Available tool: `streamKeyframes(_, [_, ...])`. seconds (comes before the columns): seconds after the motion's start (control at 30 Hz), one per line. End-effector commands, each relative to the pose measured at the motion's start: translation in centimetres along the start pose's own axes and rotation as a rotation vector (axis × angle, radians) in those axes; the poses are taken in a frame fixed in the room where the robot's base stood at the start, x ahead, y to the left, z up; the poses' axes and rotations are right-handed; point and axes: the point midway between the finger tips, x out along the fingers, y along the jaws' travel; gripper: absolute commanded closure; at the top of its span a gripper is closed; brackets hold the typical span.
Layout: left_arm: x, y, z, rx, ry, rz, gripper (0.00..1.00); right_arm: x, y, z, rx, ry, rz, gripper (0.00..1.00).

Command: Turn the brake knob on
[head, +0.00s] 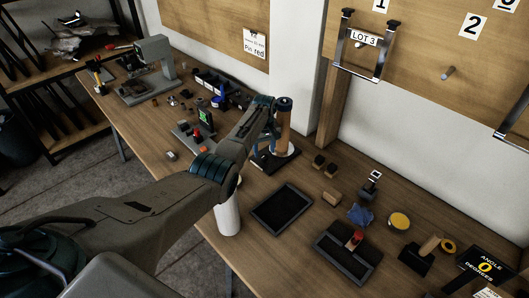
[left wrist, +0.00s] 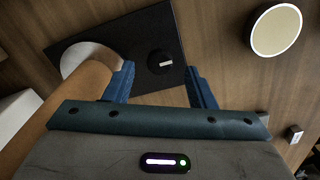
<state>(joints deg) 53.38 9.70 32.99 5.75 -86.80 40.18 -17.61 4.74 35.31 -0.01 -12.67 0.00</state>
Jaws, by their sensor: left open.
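A small black round knob with a white line (left wrist: 160,61) sits on a dark flat plate (left wrist: 85,50) in the left wrist view; it looks like the brake knob. The plate also shows in the head view (head: 264,160), partly behind my arm; the knob is not clear there. My left gripper (left wrist: 162,84) is open, its two blue fingers spread with the knob just beyond and between them, apart from it. In the head view my left gripper (head: 266,138) hangs over the plate. A brown cylinder (head: 283,125) stands on a white round base beside it. My right gripper is not in view.
The brown cylinder (left wrist: 62,105) is close to the left finger. A pale disc (left wrist: 276,30) lies to the right. A white cylinder (head: 228,216), a black tray (head: 282,212) and a second tray (head: 330,262) stand nearer on the wooden bench.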

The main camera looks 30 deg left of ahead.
Motion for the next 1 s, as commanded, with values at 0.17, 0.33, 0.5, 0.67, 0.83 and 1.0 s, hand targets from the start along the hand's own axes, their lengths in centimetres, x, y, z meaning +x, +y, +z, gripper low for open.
streamKeyframes(0.17, [1.9, 0.1, 0.0, 0.0, -0.001, 0.0, 0.5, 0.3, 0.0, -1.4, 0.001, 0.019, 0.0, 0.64])
streamKeyframes(0.33, [2.5, 0.1, 0.0, 0.001, 0.001, 0.001, 0.5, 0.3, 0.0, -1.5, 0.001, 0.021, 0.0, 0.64])
streamKeyframes(0.5, [2.5, 0.0, 0.0, 0.001, 0.001, 0.001, 0.5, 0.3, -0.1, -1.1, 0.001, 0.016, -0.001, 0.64])
streamKeyframes(0.67, [2.5, 0.0, 0.0, 0.001, 0.0, 0.001, 0.65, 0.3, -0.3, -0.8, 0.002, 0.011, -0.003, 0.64])
streamKeyframes(0.83, [2.5, 0.0, 0.0, 0.001, 0.0, 0.001, 0.94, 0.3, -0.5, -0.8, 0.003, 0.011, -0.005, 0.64])
streamKeyframes(1.0, [2.5, 0.1, 0.0, 0.008, 0.0, 0.001, 0.94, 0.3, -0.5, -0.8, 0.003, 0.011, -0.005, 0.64])
